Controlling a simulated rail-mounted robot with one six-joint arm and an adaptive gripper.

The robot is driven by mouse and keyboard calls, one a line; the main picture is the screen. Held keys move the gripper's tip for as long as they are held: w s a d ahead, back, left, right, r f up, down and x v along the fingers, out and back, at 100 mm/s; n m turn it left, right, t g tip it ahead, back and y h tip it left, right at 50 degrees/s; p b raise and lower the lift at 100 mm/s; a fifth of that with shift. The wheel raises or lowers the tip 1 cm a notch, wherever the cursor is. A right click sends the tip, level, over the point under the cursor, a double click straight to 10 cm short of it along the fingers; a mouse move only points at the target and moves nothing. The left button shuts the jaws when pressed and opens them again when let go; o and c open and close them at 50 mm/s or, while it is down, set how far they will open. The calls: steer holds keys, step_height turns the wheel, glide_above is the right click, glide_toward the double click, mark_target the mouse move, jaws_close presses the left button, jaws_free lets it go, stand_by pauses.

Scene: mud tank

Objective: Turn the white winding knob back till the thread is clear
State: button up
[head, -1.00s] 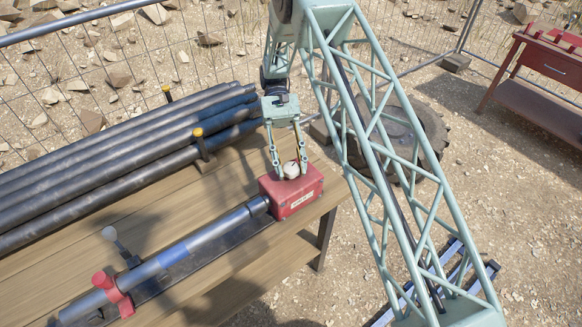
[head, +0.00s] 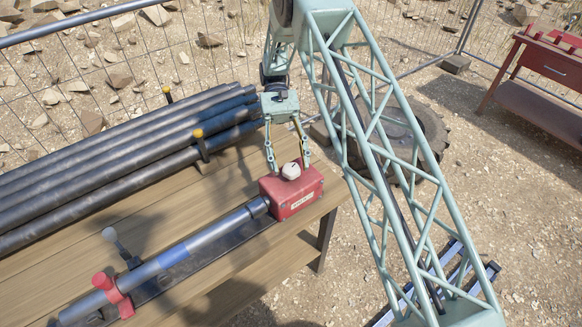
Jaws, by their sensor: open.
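The white winding knob (head: 291,171) sits on top of a red box (head: 296,199) at the right end of the wooden bench. A grey pipe (head: 205,238) with a blue band runs from the red box toward the lower left. My gripper (head: 290,168) is open above the box, with its fingers pointing down. The fingertips are just behind the knob's top, one at each side. I cannot tell whether they touch it. The thread is not clearly visible where the pipe meets the box.
A red clamp (head: 110,290) holds the pipe's near end, and a grey-knobbed lever (head: 118,243) stands beside it. Several dark pipes (head: 120,140) lie stacked behind on the bench (head: 100,225). A tyre (head: 405,135) and a red table (head: 540,75) stand at the right.

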steer(key=shift+v, duration=2.75)
